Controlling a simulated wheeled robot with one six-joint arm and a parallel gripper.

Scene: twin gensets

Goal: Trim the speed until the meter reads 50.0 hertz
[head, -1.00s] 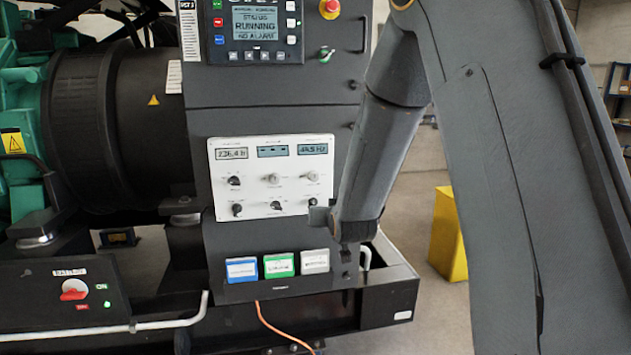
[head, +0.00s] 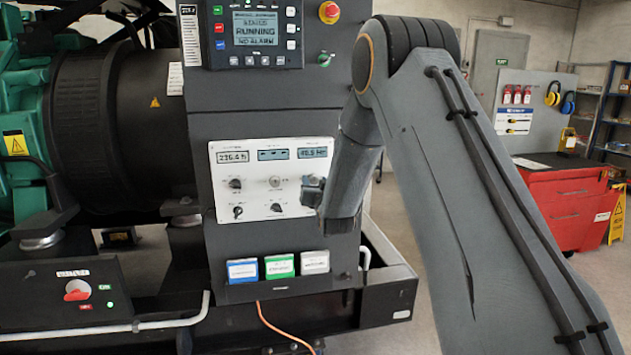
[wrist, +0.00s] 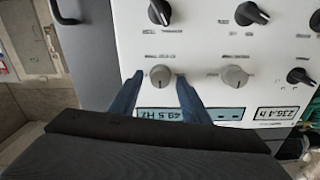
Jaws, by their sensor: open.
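A white meter panel (head: 245,205) sits on the dark cabinet. Its right-hand display (head: 313,153) is hard to read in the head view; in the wrist view, upside down, the display (wrist: 157,114) reads 49.5 Hz. Below that display on the panel is a grey round knob (wrist: 160,75). My gripper (wrist: 159,78) is open, with one blue finger on each side of this knob; I cannot tell whether either finger touches it. In the head view my gripper (head: 312,191) is at the panel's right side and hides the knob.
A second grey knob (wrist: 234,76) and several black knobs share the panel. Above is a controller screen (head: 261,28) reading RUNNING, with a red emergency button (head: 329,11). A red cabinet (head: 560,200) stands at the right.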

